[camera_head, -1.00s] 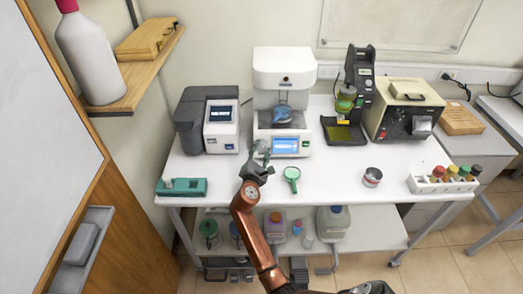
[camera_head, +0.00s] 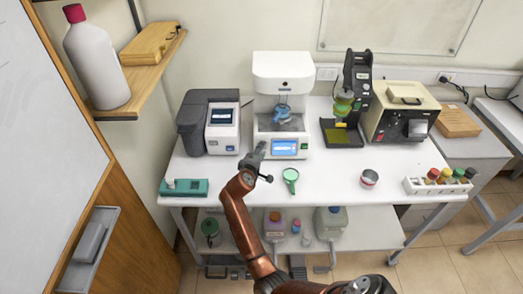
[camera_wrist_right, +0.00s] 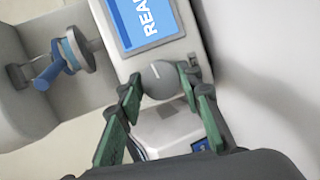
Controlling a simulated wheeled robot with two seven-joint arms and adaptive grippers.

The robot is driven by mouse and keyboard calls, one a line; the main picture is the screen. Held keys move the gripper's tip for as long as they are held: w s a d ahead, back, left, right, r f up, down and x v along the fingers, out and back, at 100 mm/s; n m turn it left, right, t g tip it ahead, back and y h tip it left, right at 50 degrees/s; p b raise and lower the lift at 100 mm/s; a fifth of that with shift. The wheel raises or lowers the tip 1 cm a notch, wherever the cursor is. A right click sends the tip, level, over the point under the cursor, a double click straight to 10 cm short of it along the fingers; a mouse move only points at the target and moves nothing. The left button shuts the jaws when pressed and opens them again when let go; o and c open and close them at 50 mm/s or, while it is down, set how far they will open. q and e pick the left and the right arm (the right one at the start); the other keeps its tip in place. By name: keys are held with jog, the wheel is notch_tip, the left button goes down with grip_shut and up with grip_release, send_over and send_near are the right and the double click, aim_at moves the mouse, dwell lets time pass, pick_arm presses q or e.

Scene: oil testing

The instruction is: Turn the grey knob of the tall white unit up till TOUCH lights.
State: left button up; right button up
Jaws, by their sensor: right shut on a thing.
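The tall white unit (camera_head: 284,72) stands at the back of the white table, with a blue screen (camera_head: 284,147) low on its front. In the wrist view the screen (camera_wrist_right: 146,20) shows part of a word beginning "REA"; the rest is cut off, and I cannot see TOUCH. The grey knob (camera_wrist_right: 162,80) sits beside the screen, a pale line on its face. My right gripper (camera_wrist_right: 161,86) is shut on the knob, a green finger on each side. In the head view my right gripper (camera_head: 259,151) hides the knob. My left gripper is not in view.
A grey instrument (camera_head: 208,122) stands left of the unit and a black device (camera_head: 357,95) right. A green-handled magnifier (camera_head: 290,178), a small tin (camera_head: 369,178) and a teal block (camera_head: 184,188) are on the table front. A rack of capped bottles (camera_head: 440,183) stands at right.

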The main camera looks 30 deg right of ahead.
jog(key=m+y+p, duration=0.1)
jog(key=m, duration=0.2)
jog(key=m+p, duration=0.2)
jog(key=shift+r+m+y, duration=0.15)
jog(key=shift+m+y, duration=0.25)
jog(key=m+p, duration=0.2)
jog(key=shift+m+y, duration=0.3)
jog(key=shift+y, duration=0.1)
jog(key=shift+s+d+m+y+p, duration=0.1)
jog(key=shift+m+y+p, duration=0.3)
jog(key=shift+m+p, duration=0.4)
jog(key=shift+f, duration=0.2)
jog(key=o, duration=1.2)
jog(key=shift+c, duration=0.2)
jog(key=shift+r, duration=0.1)
notch_tip(320, 180, up, 10)
